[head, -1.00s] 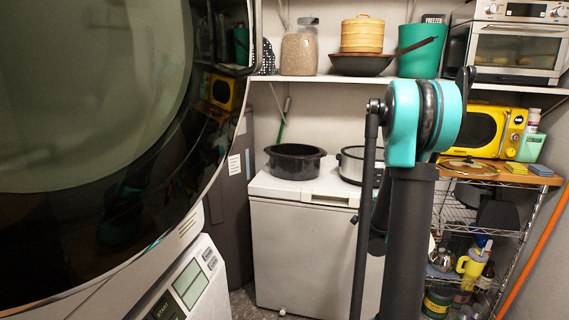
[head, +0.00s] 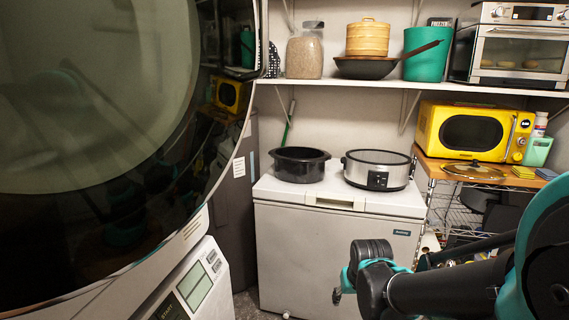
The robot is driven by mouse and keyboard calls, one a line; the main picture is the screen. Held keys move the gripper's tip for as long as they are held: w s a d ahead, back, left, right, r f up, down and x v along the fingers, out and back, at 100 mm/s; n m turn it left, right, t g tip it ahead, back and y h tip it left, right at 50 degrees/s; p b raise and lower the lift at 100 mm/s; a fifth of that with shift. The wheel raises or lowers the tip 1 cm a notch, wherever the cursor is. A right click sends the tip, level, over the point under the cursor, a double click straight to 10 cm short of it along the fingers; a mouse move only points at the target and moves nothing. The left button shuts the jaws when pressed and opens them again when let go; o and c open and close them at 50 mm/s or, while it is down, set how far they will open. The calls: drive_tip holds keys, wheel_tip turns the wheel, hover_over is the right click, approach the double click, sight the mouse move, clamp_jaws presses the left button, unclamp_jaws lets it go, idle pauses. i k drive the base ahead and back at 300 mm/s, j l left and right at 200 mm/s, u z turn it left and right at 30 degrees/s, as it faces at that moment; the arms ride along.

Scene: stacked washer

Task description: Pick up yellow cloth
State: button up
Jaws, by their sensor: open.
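A small flat yellow piece (head: 522,172) lies on the wooden shelf top at the right, in front of the green container. It is too small to tell whether it is the yellow cloth or a sponge. No other yellow cloth can be made out. My arm reaches in from the lower right, with its black and teal joint in front of the white chest. My gripper is not in view.
A yellow microwave (head: 473,131), glass lid (head: 473,171) and green container (head: 537,152) stand on the wooden-topped rack. A black pot (head: 298,164) and slow cooker (head: 377,169) sit on the white chest (head: 310,250). The washer (head: 95,110) fills the left.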

sight(522, 172)
drive_tip(key=k+l+z, duration=0.15)
drive_tip(key=l+z, duration=0.2)
drive_tip(key=l, duration=0.15)
drive_tip(key=k+l+z, duration=0.15)
drive_tip(key=l+z, duration=0.2)
drive_tip(key=l, duration=0.15)
drive_tip(key=l+z, duration=0.35)
drive_tip(key=l, duration=0.15)
